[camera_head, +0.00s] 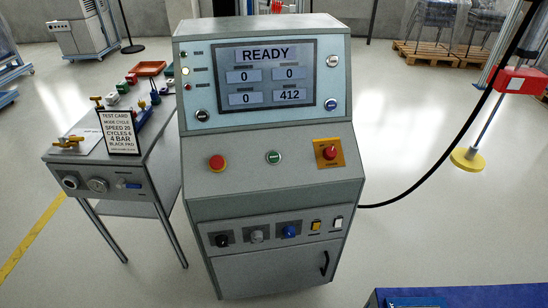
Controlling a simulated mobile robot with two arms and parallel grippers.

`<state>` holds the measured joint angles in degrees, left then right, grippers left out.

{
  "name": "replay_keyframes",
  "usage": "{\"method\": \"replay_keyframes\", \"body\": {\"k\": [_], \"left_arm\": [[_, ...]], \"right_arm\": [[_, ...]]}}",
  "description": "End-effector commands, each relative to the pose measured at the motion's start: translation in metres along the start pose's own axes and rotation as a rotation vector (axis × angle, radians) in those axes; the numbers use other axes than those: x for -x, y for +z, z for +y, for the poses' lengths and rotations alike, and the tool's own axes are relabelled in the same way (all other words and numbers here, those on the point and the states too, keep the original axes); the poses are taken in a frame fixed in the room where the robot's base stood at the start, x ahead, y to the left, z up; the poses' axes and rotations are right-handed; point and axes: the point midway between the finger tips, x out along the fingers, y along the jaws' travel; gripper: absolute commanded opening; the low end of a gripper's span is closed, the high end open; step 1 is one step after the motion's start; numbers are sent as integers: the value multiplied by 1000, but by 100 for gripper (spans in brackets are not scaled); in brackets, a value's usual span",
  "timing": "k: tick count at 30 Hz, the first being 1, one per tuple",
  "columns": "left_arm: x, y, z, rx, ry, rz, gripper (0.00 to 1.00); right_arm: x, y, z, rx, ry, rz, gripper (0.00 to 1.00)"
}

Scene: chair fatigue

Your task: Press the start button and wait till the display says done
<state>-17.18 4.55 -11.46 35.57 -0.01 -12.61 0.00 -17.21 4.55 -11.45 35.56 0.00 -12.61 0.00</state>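The grey control console (262,212) stands in the middle of the view. Its display (264,75) reads READY, with 0, 0, 0 and 412 in its fields. A round green button (273,157) sits mid-panel on the sloped top; its marking is too small to read. Round buttons flank the display. Neither of my grippers is in view.
A side table (150,172) with a test card (120,132) and coloured parts adjoins the console's left. A black cable (430,172) runs out on the right. A red box on a yellow-footed stand (466,157) is at right. A blue surface (450,298) shows bottom right.

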Motion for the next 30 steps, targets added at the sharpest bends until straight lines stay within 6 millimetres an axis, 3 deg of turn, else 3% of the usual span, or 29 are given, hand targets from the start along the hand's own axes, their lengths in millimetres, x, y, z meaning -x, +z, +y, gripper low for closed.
{"method": "replay_keyframes", "body": {"k": [1, 3, 30], "left_arm": [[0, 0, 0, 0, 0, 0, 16], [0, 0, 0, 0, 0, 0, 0], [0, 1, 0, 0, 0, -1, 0]], "right_arm": [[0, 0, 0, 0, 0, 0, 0], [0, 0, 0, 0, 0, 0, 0], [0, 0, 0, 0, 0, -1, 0]]}}
